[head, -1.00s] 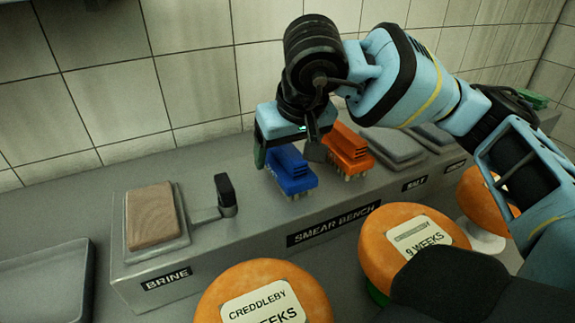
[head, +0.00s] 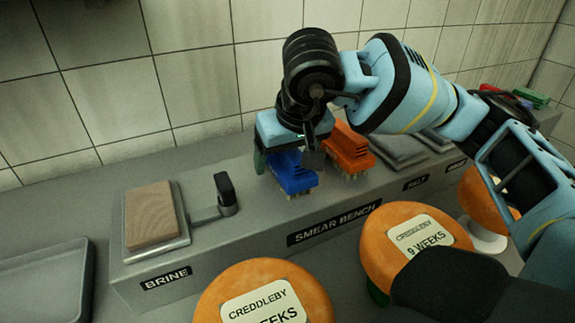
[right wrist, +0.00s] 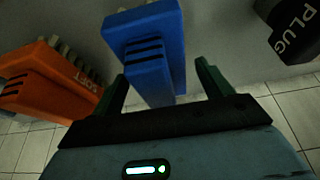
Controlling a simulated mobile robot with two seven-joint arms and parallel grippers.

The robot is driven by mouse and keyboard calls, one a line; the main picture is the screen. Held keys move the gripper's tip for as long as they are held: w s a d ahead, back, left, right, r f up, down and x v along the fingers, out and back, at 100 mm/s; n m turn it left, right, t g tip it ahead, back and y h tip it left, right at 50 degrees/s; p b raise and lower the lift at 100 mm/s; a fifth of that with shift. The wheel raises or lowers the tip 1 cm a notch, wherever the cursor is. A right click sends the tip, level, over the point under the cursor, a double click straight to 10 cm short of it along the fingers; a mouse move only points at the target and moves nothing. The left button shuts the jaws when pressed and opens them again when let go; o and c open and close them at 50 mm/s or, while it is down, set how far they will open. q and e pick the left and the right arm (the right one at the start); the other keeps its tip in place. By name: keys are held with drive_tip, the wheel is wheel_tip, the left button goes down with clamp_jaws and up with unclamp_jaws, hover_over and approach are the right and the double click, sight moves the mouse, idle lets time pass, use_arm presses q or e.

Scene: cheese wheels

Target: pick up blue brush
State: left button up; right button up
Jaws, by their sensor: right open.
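The blue brush (head: 293,174) stands bristles down on the smear bench. In the right wrist view the blue brush (right wrist: 147,50) lies between and ahead of my two finger tips. My right gripper (head: 286,160) is open, with its fingers over the brush's back part; in the right wrist view the open fingers (right wrist: 163,82) sit on either side of the brush handle, with a gap showing on each side. The gripper hides part of the brush top in the head view. My left gripper is not in view.
An orange brush (head: 349,153) stands close to the right of the blue one. A brine pad (head: 152,215) and a black-handled fitting (head: 226,193) are to the left. Cheese wheels (head: 285,275) stand in front of the bench (head: 250,225). A tiled wall is behind.

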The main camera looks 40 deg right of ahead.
drive_tip(key=shift+c, duration=0.2)
drive_tip(key=c, duration=1.1)
wheel_tip(320, 180, up, 11)
drive_tip(key=shift+f+p, duration=0.2)
drive_tip(key=shift+p, duration=0.25)
drive_tip(key=o, duration=0.4)
drive_tip(key=shift+c, duration=1.2)
